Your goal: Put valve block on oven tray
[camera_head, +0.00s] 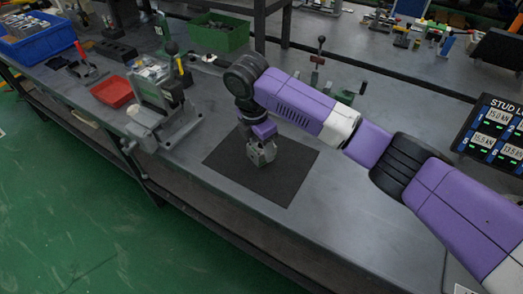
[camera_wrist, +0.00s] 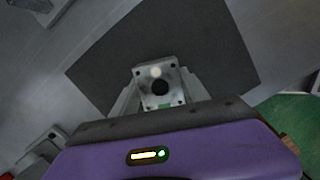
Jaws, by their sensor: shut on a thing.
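My gripper (camera_head: 262,158) points down over a dark flat square mat (camera_head: 290,183) on the grey bench. It is shut on the valve block (camera_wrist: 152,76), a small grey metal block with a dark round hole and smaller corner holes in its face. In the wrist view the block sits between my two fingers, with the dark mat behind it. In the head view the block is mostly hidden by the gripper. I cannot tell whether it touches the mat. No tray is clearly an oven tray; the dark square may be it.
A grey fixture with a lever (camera_head: 165,110) stands left of the mat. A red tray (camera_head: 113,92), a blue bin (camera_head: 38,40) and a green bin (camera_head: 218,36) lie farther back. The bench's front edge runs close below the mat. The bench right of the mat is clear.

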